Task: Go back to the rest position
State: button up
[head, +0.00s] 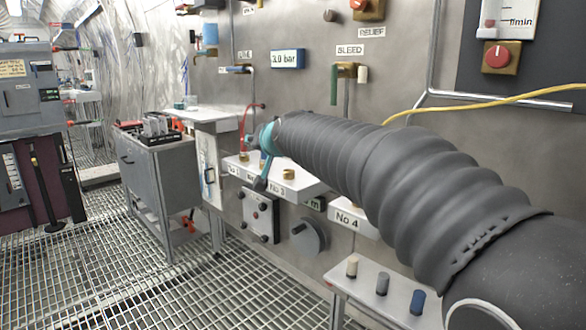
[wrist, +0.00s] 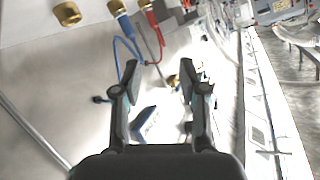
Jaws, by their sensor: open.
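My gripper (wrist: 160,82) is open and empty in the wrist view, with its two dark fingers spread apart. In the head view my arm reaches from the lower right toward the steel panel, and the teal wrist end is near the white shelf labelled No 3 (head: 290,188). The fingers are hard to make out there. In the wrist view a blue hose (wrist: 118,52), a red fitting (wrist: 153,40) and several brass fittings (wrist: 68,14) lie beyond the fingers.
A No 4 shelf (head: 350,219) and a low bench (head: 398,290) with three small cylinders stand close to my arm. A yellow hose (head: 480,101) runs above it. A grey cabinet cart (head: 150,185) stands left. The grating floor (head: 110,275) is clear in front.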

jog(key=s+d+f+n+g+h, duration=0.1)
jog(key=s+d+f+g+h, duration=0.15)
jog(key=s+d+f, duration=0.55)
jog(key=s+d+f+n+g+h, duration=0.1)
jog(key=s+d+f+g, duration=0.3)
jog(key=s+f, duration=0.6)
jog(key=s+d+f, duration=0.2)
jog(key=s+d, duration=0.1)
jog(key=s, duration=0.4)
jog(key=s+d+f+m+h, duration=0.1)
jog(key=s+d+f, duration=0.1)
jog(key=s+d, duration=0.2)
jog(key=s+d+f+m+g+h, duration=0.1)
jog(key=s+d, duration=0.3)
jog(key=s, duration=0.6)
jog(key=shift+s+d+f, duration=0.25)
jog(key=shift+s+f, duration=0.05)
jog(key=shift+f, duration=0.5)
